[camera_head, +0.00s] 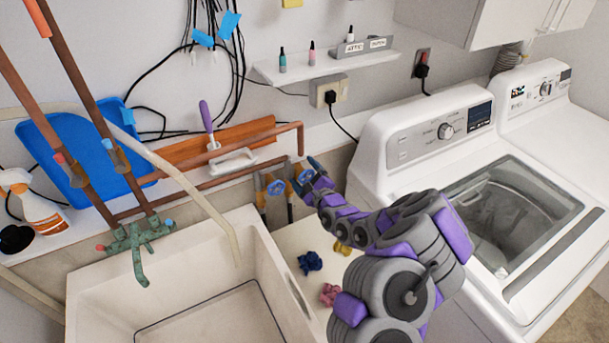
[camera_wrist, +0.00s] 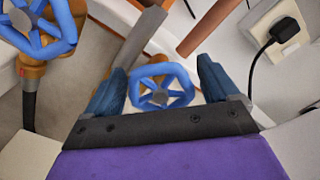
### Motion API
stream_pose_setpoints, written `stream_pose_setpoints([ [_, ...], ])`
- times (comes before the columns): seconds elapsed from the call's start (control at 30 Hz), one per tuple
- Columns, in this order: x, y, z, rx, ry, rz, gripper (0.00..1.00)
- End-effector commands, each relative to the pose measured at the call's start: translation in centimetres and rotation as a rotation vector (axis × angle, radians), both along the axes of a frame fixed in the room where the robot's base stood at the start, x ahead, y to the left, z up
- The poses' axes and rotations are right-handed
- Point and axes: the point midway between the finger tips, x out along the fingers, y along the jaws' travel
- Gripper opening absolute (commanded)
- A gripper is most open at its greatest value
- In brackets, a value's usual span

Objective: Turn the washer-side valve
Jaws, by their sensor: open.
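Two blue handwheel valves with brass bodies sit on the wall behind the sink. The washer-side valve (camera_head: 305,177) is the right one, beside the washer, and my gripper (camera_head: 304,172) partly covers it in the head view. In the wrist view my gripper (camera_wrist: 161,76) is open, with one finger on each side of the blue washer-side handwheel (camera_wrist: 162,99). I cannot tell whether the fingers touch it. The other valve (camera_head: 276,187) is to the left, and its wheel shows at the upper left of the wrist view (camera_wrist: 38,28).
The white washer (camera_head: 420,125) stands close to the right of my arm. The sink (camera_head: 180,285) is at lower left, with copper pipes (camera_head: 75,60) above. A black plug (camera_wrist: 284,30) and cord hang right of the valve. Blue (camera_head: 310,262) and pink (camera_head: 329,294) items lie below.

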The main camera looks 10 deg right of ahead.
Motion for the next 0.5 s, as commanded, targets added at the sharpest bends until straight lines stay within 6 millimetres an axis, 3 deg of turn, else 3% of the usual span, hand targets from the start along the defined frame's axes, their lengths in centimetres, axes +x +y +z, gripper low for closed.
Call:
stream_pose_setpoints([
  [0.27, 0.1, 0.01, 0.05, 0.0, -0.001, -0.001, 0.88],
  [0.5, 0.09, 0.0, 0.04, 0.0, -0.001, -0.001, 0.67],
])
